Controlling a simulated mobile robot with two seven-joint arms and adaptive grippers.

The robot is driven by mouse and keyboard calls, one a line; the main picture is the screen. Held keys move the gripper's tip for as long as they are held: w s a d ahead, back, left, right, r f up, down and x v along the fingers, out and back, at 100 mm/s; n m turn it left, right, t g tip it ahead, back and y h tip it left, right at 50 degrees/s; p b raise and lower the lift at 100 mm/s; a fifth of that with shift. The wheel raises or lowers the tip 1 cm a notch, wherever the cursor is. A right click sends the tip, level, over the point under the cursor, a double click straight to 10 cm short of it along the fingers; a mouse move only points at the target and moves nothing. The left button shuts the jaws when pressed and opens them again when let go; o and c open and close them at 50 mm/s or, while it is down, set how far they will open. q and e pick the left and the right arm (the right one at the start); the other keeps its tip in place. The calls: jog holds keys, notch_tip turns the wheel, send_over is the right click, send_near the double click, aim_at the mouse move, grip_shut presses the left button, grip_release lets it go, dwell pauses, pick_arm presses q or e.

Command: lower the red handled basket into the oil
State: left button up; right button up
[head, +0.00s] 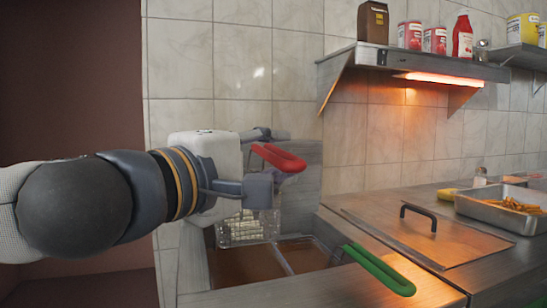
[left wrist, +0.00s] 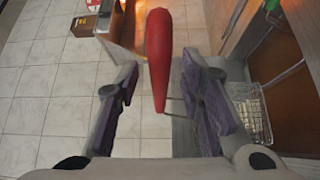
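The red handle (head: 280,158) belongs to a wire basket (head: 248,229), which shows over the left well of brown oil (head: 240,268). Part of the basket is hidden behind my left gripper (head: 264,163). My left gripper is open, with one finger on each side of the red handle. In the left wrist view the red handle (left wrist: 159,55) lies between the finger pads, with a gap on both sides. The wire basket (left wrist: 254,112) shows at the right there. My right gripper is in neither view.
A green handle (head: 378,268) sticks out over the steel counter at the fryer's right well (head: 303,256). A flat lid (head: 425,234) and a tray of fries (head: 500,211) are further right. A shelf (head: 420,64) with a lit lamp holds bottles and cans.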

pick_arm(q)
jog(key=shift+w+d, duration=0.15)
grip_shut()
jog(key=c, duration=0.7)
grip_release()
grip_shut()
jog(key=shift+r, duration=0.15)
